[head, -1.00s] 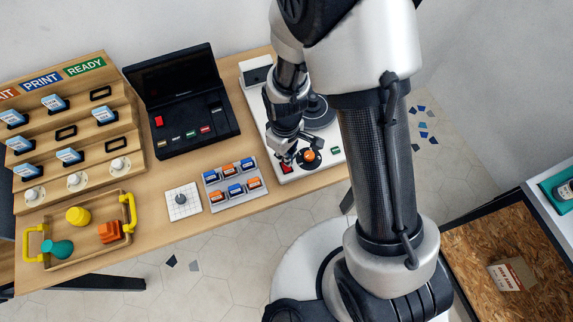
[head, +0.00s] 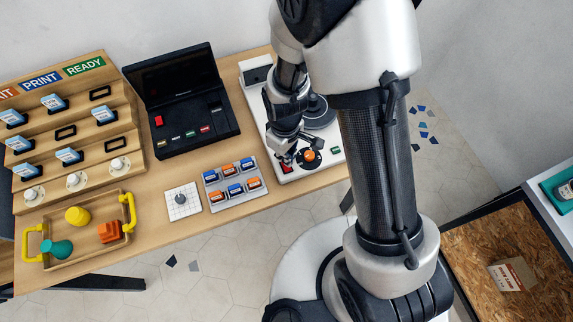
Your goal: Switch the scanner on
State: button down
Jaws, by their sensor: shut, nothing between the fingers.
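The scanner is most likely the white device (head: 327,163) at the right end of the table, with a black round part on top and an orange knob (head: 309,156) on a dark disc at its front. A red switch (head: 286,168) sits at its front left corner. My gripper (head: 287,159) is shut and empty, pointing down at or just above the red switch. The fingertips partly cover the switch, so I cannot tell whether they touch it or which way it is set.
A black open case (head: 190,145) stands left of the white device. A stepped wooden rack (head: 95,140) stands at left.

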jog(key=shift+f+b, duration=0.7)
jog(key=shift+f, duration=0.2)
dwell(0.4)
jog(key=shift+r+p, duration=2.85)
jog(key=shift+r, duration=0.7)
notch_tip(320, 180, up, 10)
jog(key=d+m+t, duration=0.1)
jog(key=d+m, duration=0.1)
jog(key=d, duration=0.1)
jog(key=s+d+r+m+t, duration=0.1)
jog(key=s+d+r+m, duration=0.2)
jog(key=s+r, duration=0.3)
jog(key=s+d+r+m+t, duration=0.2)
jog(key=s+d+r+m, duration=0.2)
jog(key=r, duration=0.9)
jog(key=s+d, duration=0.1)
jog(key=s, duration=0.2)
jog(key=shift+s+r+t, duration=0.15)
jog(key=shift+s+t, duration=0.15)
